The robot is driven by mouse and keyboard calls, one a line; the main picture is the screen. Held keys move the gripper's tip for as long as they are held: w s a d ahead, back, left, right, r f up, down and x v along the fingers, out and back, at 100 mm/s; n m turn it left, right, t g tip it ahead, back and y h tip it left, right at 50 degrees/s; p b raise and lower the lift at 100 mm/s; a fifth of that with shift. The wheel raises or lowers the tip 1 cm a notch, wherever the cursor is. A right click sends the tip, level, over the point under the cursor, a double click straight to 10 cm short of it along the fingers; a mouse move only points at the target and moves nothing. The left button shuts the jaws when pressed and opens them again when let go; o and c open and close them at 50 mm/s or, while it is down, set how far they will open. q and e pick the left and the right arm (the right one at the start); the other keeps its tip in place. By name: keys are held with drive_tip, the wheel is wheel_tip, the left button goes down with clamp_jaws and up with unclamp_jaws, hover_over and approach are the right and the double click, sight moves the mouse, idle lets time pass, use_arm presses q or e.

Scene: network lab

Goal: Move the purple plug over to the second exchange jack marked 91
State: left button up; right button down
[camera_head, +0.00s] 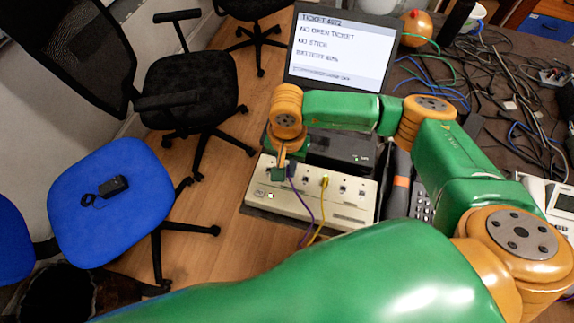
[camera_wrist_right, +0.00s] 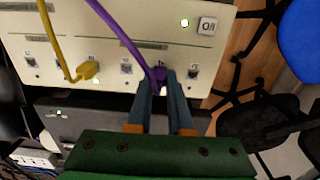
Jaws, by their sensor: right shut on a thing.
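The purple plug (camera_wrist_right: 159,74) is between the fingertips of my right gripper (camera_wrist_right: 161,84) in the right wrist view, its purple cord running up and left. The gripper is shut on it, at the jack row of the cream exchange box (camera_wrist_right: 115,20). I cannot tell whether the plug is seated in a jack. In the head view my right gripper (camera_head: 284,170) reaches down to the left end of the box (camera_head: 335,210), and the purple cord (camera_head: 303,207) hangs in front. An empty jack (camera_wrist_right: 126,67) lies between the purple and yellow plugs. Jack labels are too small to read. My left gripper is not in view.
A yellow plug (camera_head: 324,180) with its cord sits in the box. A black device (camera_head: 340,150) and a telephone handset (camera_head: 399,185) stand close by. A laptop (camera_head: 342,50) is behind. Cables clutter the right of the table. Blue and black chairs stand left.

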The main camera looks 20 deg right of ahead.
drive_tip(key=c, duration=0.8)
unclamp_jaws()
drive_tip(key=shift+o, duration=0.2)
wheel_tip(320, 180, up, 7)
drive_tip(key=shift+r+b, duration=0.1)
drive_tip(key=shift+b, duration=0.6)
